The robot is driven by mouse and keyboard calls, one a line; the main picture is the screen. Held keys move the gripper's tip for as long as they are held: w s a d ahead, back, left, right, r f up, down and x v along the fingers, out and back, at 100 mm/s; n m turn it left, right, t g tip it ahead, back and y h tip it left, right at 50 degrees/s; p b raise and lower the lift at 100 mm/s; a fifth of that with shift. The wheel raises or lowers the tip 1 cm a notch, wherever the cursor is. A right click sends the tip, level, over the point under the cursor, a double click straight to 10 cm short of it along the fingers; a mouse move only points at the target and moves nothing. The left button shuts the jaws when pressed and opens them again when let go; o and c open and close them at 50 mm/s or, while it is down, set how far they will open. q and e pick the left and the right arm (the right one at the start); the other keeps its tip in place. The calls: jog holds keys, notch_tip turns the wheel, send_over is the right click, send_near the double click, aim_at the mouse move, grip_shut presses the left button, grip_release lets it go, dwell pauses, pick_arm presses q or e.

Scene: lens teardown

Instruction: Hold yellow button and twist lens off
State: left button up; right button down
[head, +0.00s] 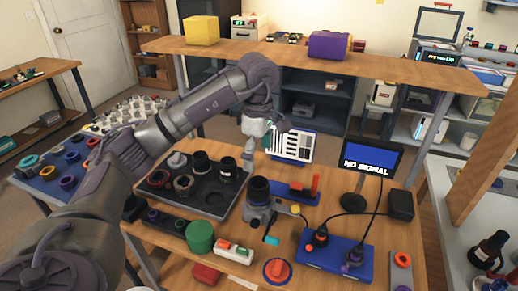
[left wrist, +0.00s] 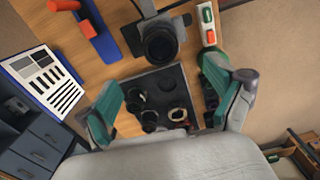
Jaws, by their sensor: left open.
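A camera body (head: 262,216) with an upright black lens (head: 259,188) stands on the wooden workbench. The lens also shows near the top of the left wrist view (left wrist: 160,43). A small yellow spot (head: 295,209), possibly the yellow button, is just right of the camera body. My left gripper (head: 257,150) hangs above and behind the lens, apart from it. In the left wrist view its teal fingers (left wrist: 166,101) are spread wide over the dark tray, with nothing between them. My right gripper does not show.
A black tray (head: 208,204) with several lens parts lies left of the camera. A green cylinder (head: 200,236), a red-and-green button box (head: 234,251) and an orange knob (head: 278,270) are in front. A blue box (head: 335,256) with cables and a "NO SIGNAL" monitor (head: 372,157) stand to the right.

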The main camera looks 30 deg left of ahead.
aim_at(258, 182)
pick_arm(q)
notch_tip(258, 182, down, 12)
jog(key=shift+f+p, duration=0.1)
jog(key=shift+p, duration=1.05)
jog(key=shift+c, duration=0.2)
jog(key=c, duration=1.4)
jog(key=shift+n, duration=1.3)
jog(key=shift+d+n, duration=0.1)
jog(key=shift+n, duration=1)
jog(key=shift+r+p, duration=0.8)
jog(key=shift+r, duration=0.35)
